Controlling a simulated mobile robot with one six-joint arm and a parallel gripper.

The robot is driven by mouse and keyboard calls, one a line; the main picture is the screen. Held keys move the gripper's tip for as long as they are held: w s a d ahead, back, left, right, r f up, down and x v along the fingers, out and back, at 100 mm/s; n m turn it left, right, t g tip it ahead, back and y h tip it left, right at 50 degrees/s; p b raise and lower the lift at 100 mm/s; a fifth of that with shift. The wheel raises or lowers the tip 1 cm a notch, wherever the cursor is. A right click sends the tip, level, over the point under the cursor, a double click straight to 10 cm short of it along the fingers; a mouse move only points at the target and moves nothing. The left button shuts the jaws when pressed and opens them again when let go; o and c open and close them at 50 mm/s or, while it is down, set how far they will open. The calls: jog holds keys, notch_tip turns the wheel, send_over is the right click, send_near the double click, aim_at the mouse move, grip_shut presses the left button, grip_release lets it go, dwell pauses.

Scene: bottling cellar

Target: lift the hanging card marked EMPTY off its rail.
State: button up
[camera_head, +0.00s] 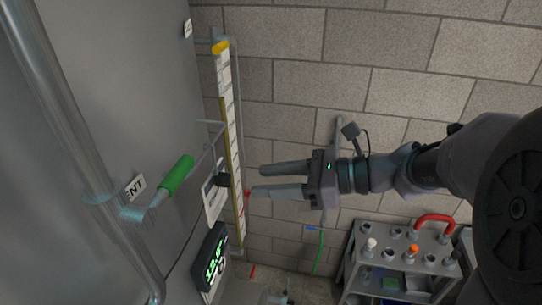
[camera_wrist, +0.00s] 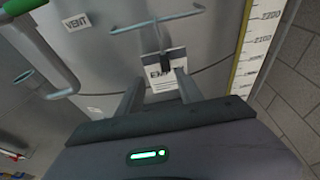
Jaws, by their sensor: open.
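The white card marked EMPTY (camera_wrist: 168,58) hangs in front of the grey tank in the wrist view, its lower part between my finger ends in the picture. A dark clip or tab (camera_wrist: 163,63) covers part of its lettering. The thin pale rail (camera_wrist: 158,23) runs above it. In the head view the card (camera_head: 212,207) shows edge-tilted beside the tank, with the dark tab (camera_head: 222,180) at its top. My gripper (camera_head: 257,181) is open and empty, its fingers pointing at the card from the right with a small visible gap. The gripper also shows in the wrist view (camera_wrist: 160,82).
A yellow-edged level scale (camera_head: 231,130) runs close beside the card. A green-handled valve (camera_head: 176,175), a VENT label (camera_head: 135,186) and a lit digital display (camera_head: 214,258) are on the tank side. A grey trolley (camera_head: 350,262) holding several items stands at lower right.

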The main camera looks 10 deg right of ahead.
aim_at(230, 180)
jog(key=w+a, duration=0.1)
jog(key=w+a+f, duration=0.1)
jog(key=w+a, duration=0.1)
jog(key=a, duration=0.1)
jog(key=shift+f+b, duration=0.4)
jog(key=shift+s+a, duration=0.15)
jog(key=shift+a, duration=0.15)
jog(key=shift+b+x, duration=0.45)
jog(key=shift+x, duration=0.8)
jog(key=shift+w+a+f, duration=0.1)
jog(key=shift+w+a, duration=0.1)
jog(key=shift+w, duration=0.1)
jog(key=shift+s+a, duration=0.1)
jog(key=shift+a, duration=0.15)
jog(key=shift+w+a+f, duration=0.15)
jog(key=shift+w+a, duration=0.1)
jog(key=shift+a, duration=0.15)
